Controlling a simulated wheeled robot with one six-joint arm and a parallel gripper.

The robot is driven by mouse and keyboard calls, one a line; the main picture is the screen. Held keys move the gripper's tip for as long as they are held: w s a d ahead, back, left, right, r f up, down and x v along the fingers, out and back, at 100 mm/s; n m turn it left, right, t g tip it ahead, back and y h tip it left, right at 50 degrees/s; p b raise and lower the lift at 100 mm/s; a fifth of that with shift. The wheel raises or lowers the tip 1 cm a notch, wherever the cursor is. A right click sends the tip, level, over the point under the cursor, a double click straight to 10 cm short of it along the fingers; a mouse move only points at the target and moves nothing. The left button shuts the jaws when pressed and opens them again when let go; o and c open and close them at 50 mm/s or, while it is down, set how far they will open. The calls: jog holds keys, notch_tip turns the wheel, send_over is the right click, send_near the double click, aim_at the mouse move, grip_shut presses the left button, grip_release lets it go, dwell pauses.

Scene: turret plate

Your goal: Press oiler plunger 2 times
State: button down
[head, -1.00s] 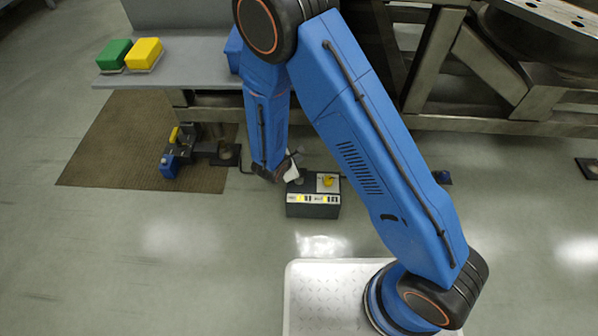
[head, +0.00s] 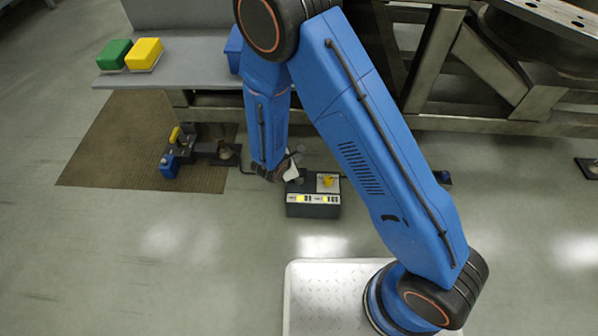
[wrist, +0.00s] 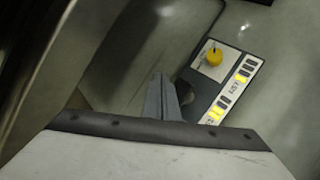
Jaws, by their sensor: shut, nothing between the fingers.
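A dark box (head: 313,205) with a white and yellow label strip stands on the floor. On its top is a yellow knob (head: 327,181) on a pale plate, also seen in the wrist view (wrist: 214,57). A grey round knob (head: 299,181) is on the box's left part. I cannot tell for certain which knob is the oiler plunger. My gripper (wrist: 163,95) is shut and empty, over the box's left part beside the label strip in the wrist view. It partly hides the grey knob there. Whether the fingertips touch it I cannot tell.
A brown mat (head: 115,140) to the left holds a yellow and blue pedal-like device (head: 180,150). A grey bench (head: 190,62) bears green and yellow blocks. A heavy metal frame (head: 450,123) stands behind the box. The floor in front is clear.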

jog(key=shift+f, duration=3.1)
jog(key=shift+f, duration=0.15)
jog(key=shift+f, duration=0.25)
